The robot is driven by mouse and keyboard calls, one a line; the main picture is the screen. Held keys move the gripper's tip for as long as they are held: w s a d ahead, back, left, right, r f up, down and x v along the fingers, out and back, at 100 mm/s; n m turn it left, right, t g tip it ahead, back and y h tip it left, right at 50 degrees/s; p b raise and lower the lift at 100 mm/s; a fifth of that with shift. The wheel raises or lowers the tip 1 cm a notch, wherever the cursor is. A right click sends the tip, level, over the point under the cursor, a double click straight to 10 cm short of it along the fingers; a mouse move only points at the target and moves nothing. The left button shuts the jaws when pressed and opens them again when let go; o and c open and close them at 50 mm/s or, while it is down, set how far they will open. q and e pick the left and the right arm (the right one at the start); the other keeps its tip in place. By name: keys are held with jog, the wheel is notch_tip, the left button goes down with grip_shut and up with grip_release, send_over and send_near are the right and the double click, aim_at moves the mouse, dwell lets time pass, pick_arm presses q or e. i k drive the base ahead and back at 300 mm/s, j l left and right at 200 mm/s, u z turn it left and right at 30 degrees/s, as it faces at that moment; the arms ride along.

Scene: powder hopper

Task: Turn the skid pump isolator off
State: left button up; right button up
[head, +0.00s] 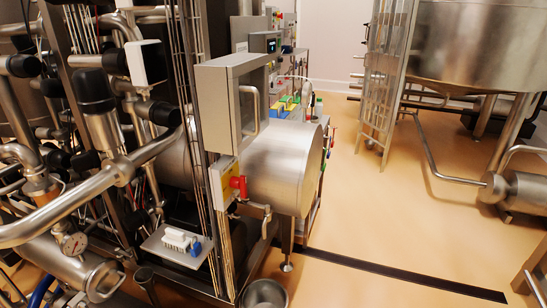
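A red rotary handle (239,187) sits on a small yellow-and-grey isolator box (218,184), mounted on the upright frame at the middle of the head view. The handle sticks out toward the right of the box. I cannot tell from this angle whether it stands at on or off. A larger grey metal cabinet (222,107) with a bar handle is mounted just above it. Neither of my grippers can be made out in this view.
A steel horizontal tank (285,165) lies right behind the isolator. Dense pipework (75,205) and a small shelf (180,246) with white and blue items fill the left. A metal bucket (264,294) stands on the floor. Open tan floor (400,230) lies to the right.

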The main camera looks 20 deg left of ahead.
aim_at(240, 182)
jog(key=i+u, duration=0.25)
jog(key=i, duration=0.15)
jog(key=i+l+u, duration=0.25)
jog(key=i, duration=0.2)
jog(key=i+l+u, duration=0.25)
jog(key=i, duration=0.15)
jog(key=j, duration=0.1)
